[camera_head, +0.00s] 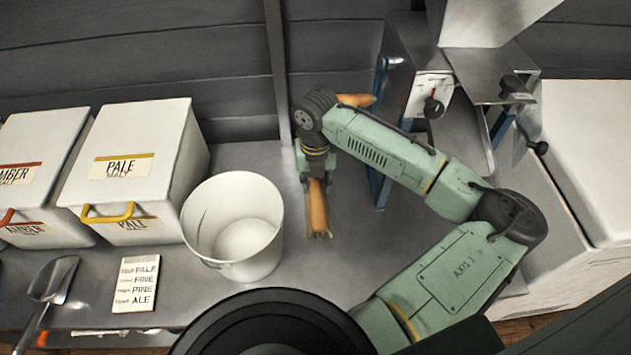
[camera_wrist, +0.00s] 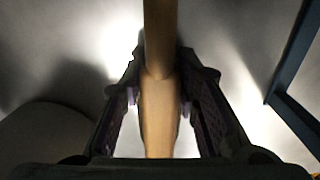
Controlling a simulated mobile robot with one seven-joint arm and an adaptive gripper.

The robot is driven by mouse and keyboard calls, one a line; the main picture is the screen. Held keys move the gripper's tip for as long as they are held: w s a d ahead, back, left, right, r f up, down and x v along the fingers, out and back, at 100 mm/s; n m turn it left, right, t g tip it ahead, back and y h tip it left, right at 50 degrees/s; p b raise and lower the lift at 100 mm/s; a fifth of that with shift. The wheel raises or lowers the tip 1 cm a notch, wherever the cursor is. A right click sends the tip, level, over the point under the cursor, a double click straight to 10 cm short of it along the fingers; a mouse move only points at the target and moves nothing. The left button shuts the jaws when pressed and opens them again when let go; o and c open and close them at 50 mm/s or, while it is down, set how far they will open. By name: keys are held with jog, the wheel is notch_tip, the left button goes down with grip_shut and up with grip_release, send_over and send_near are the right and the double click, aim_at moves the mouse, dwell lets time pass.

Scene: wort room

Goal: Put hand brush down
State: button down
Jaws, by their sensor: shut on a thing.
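The hand brush (camera_head: 319,208) has an orange-brown wooden body and shows just below my gripper (camera_head: 317,182) in the head view, between the white bucket and the metal mill. In the wrist view the brush's pale wooden part (camera_wrist: 160,110) runs up the picture between the two dark fingers of my gripper (camera_wrist: 162,95). My gripper is shut on the brush. An orange-brown piece (camera_head: 356,100) shows behind my wrist and may be the brush's other end. The bristles show faintly at its near end. I cannot tell whether the brush touches the grey worktop (camera_head: 240,158).
The white bucket (camera_head: 235,225) stands close on the left. White bins marked amber (camera_head: 40,140) and pale (camera_head: 140,150) are farther left. A metal scoop (camera_head: 52,280) and a recipe card (camera_head: 137,284) lie at the front left. The mill (camera_head: 410,65) with blue legs stands right.

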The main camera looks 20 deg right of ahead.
aim_at(316, 183)
jog(key=shift+f, duration=0.2)
jog(key=c, duration=1.2)
grip_release()
jog(key=shift+r, duration=0.1)
notch_tip(316, 183, up, 12)
jog(key=shift+r+b, duration=0.15)
jog(key=shift+b, duration=0.2)
jog(key=shift+s, duration=0.1)
